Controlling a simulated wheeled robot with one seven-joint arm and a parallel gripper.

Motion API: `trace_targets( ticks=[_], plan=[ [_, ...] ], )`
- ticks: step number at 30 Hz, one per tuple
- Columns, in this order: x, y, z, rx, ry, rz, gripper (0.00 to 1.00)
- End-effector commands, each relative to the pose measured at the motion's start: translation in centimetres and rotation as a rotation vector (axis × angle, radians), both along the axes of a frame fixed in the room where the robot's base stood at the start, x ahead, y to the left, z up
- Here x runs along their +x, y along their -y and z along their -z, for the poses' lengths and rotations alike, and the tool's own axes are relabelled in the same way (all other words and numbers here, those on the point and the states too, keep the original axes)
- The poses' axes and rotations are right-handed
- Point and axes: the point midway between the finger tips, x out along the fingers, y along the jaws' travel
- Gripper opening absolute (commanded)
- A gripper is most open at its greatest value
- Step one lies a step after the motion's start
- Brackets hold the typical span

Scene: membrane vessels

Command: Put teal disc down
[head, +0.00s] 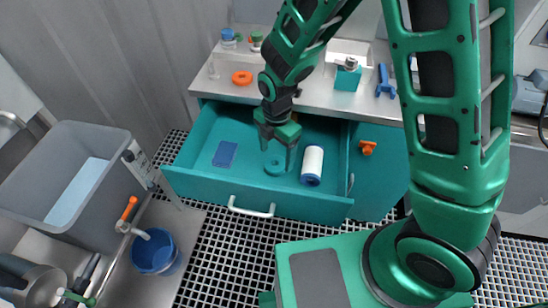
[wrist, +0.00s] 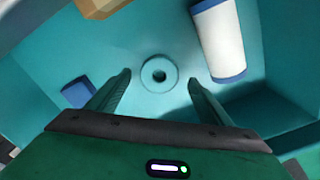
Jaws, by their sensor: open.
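The teal disc (head: 275,167) lies flat on the floor of the open teal drawer (head: 250,199). It is a ring with a dark centre hole, and in the wrist view the disc (wrist: 159,73) sits centred beyond my fingertips. My gripper (head: 277,158) reaches down into the drawer over the disc. In the wrist view my gripper (wrist: 160,82) has its fingers wide apart, one on each side of the disc, with nothing between them touching it.
A white roll with blue ends (head: 312,165) lies to the right in the drawer; a blue block (head: 225,154) lies to the left. A tan block (wrist: 100,6) is at the drawer's back. The counter (head: 215,82) above holds an orange ring (head: 242,77). A grey bin (head: 45,205) stands left.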

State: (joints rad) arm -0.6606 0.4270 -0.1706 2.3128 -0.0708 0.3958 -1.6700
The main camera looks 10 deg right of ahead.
Motion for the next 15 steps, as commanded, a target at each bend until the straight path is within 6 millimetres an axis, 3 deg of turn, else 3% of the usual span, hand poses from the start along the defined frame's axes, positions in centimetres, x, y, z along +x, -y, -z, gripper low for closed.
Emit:
trace_targets(
  ticks=[6, 15],
  plan=[
    [0.2, -0.1, -4.3, 0.004, 0.005, -0.001, 0.73],
    [0.1, -0.1, -8.0, 0.002, 0.002, -0.002, 0.73]
  ],
)
